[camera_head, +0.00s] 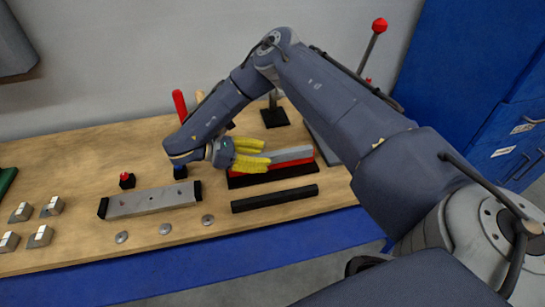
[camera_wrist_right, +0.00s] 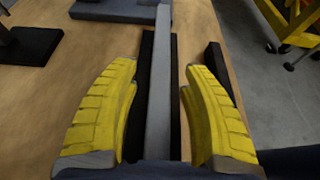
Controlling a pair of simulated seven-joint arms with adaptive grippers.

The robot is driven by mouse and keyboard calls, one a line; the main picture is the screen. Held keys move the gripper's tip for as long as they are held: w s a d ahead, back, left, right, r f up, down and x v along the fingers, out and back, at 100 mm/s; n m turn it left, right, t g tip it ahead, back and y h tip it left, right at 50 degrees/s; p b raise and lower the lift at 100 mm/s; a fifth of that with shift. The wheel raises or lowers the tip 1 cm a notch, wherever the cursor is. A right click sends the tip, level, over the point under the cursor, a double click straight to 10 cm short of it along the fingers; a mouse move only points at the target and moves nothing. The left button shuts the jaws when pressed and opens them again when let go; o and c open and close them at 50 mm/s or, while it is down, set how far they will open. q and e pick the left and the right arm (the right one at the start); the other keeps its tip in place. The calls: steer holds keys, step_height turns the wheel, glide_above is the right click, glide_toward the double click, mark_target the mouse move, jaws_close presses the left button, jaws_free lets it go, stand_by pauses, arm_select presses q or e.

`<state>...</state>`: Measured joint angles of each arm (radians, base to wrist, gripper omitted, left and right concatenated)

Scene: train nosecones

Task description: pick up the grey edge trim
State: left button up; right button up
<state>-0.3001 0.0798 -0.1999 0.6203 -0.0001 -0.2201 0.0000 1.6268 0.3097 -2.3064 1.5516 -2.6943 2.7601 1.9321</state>
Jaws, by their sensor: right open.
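The grey edge trim (camera_head: 293,153) is a long straight bar lying along a black holder (camera_head: 272,178), behind a red strip (camera_head: 296,164). My right gripper (camera_head: 263,154) has yellow ribbed fingers and is at the left part of the trim. In the right wrist view the gripper (camera_wrist_right: 160,66) is open, with the grey trim (camera_wrist_right: 159,90) running between its two fingers and a visible gap on each side. The trim's near end is hidden by the gripper's body. My left gripper is not in view.
A separate black bar (camera_head: 275,198) lies in front of the holder. A grey block with black ends (camera_head: 152,202) lies to the left, with small round metal pieces (camera_head: 166,229) near it. A black-based stand (camera_head: 275,117) is behind. Bare wood (camera_head: 75,165) shows at left.

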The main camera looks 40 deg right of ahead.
jaws_close()
stand_by(0.5)
steer(key=shift+r, duration=0.15)
